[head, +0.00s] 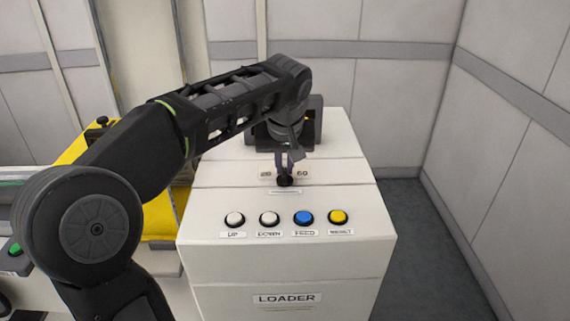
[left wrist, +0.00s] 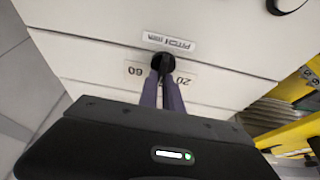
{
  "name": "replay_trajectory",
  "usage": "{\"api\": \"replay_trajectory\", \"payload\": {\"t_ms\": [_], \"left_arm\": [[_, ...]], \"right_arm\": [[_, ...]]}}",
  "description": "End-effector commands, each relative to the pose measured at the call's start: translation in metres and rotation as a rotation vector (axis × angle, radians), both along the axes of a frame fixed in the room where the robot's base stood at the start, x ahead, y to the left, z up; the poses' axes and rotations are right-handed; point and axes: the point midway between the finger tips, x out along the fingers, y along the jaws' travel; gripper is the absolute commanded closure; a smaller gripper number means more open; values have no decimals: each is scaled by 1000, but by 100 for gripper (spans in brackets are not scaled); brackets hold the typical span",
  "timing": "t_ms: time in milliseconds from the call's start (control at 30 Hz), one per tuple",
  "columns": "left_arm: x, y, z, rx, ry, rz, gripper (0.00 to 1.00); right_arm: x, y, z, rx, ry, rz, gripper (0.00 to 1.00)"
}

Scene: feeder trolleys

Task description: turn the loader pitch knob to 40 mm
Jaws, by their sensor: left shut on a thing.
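The loader (head: 286,250) is a white cabinet with a sloped top. Its black pitch knob (head: 285,181) sits on the upper panel between the marks 20 and 60. My left gripper (head: 284,170) comes down from above and is shut on the knob. In the left wrist view, the two fingers of my left gripper (left wrist: 168,85) close around the knob (left wrist: 163,63), below the pitch label (left wrist: 168,43). The gripper hides the scale between 20 and 60, so the knob's setting cannot be read. My right gripper is not in view.
Below the knob is a row of buttons: white UP (head: 234,219), white DOWN (head: 269,219), blue FEED (head: 303,218) and a yellow one (head: 338,217). A yellow structure (head: 163,226) stands left of the loader, partly behind my arm. Open floor (head: 415,225) lies to the right, before grey walls.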

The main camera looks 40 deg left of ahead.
Motion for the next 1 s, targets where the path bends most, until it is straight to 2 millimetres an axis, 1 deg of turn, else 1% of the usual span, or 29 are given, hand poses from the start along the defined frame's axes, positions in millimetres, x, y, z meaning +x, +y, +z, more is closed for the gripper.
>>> {"api": "replay_trajectory", "payload": {"t_ms": [433, 467, 700, 1000], "left_arm": [[0, 0, 0, 0, 0, 16, 100], [0, 0, 0, 0, 0, 16, 89], [0, 0, 0, -1, 0, 15, 70], [0, 0, 2, -1, 0, 15, 69]], "right_arm": [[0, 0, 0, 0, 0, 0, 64], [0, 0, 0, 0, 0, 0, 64], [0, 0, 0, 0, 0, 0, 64], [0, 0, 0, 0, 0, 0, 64]]}}
